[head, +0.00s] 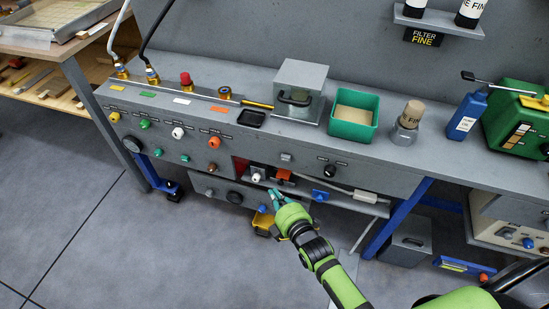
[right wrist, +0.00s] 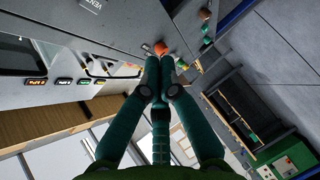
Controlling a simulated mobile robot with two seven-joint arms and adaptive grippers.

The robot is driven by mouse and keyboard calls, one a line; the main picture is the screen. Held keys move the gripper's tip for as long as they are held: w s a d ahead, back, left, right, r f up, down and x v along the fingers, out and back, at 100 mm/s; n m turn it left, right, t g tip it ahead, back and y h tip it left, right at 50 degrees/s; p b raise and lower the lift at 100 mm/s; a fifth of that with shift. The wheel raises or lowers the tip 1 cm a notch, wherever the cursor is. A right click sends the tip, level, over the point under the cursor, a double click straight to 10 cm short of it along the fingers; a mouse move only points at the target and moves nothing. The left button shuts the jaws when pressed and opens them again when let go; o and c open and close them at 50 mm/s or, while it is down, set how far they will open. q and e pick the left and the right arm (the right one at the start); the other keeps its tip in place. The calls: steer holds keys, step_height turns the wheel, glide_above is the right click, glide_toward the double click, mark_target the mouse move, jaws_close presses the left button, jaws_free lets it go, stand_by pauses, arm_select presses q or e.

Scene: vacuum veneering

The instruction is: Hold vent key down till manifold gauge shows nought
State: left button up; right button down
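My right gripper (head: 274,194) is at the front face of the bench console, its teal fingertips just below the orange-red key (head: 284,175) and right of a white knob (head: 256,177). In the right wrist view its two fingers (right wrist: 160,62) lie together with nothing visible between them. An orange round knob (right wrist: 160,47) shows just past the tips; I cannot tell whether they touch it. A panel lettered VENT (right wrist: 90,5) is at the top of that view. A dark round dial (head: 132,145) sits at the console's left end; no gauge reading is legible. My left gripper is not in view.
Yellow, green, white and orange knobs (head: 214,142) line the console front. A green tray (head: 353,115), a grey box (head: 300,88) and a blue bottle (head: 466,115) stand on the bench top. The floor at left is clear.

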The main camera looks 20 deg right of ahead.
mark_target(286, 158)
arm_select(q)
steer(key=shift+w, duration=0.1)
arm_select(e)
steer(key=shift+w+a+r, duration=0.15)
steer(key=shift+w+r, duration=0.1)
steer(key=shift+r, duration=0.2)
arm_select(q)
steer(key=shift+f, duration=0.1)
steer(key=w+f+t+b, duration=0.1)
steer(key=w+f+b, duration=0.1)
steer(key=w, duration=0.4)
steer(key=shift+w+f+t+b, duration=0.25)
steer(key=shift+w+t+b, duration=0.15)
steer(key=shift+b, duration=0.5)
arm_select(e)
steer(key=w+d, duration=0.5)
steer(key=w, duration=0.2)
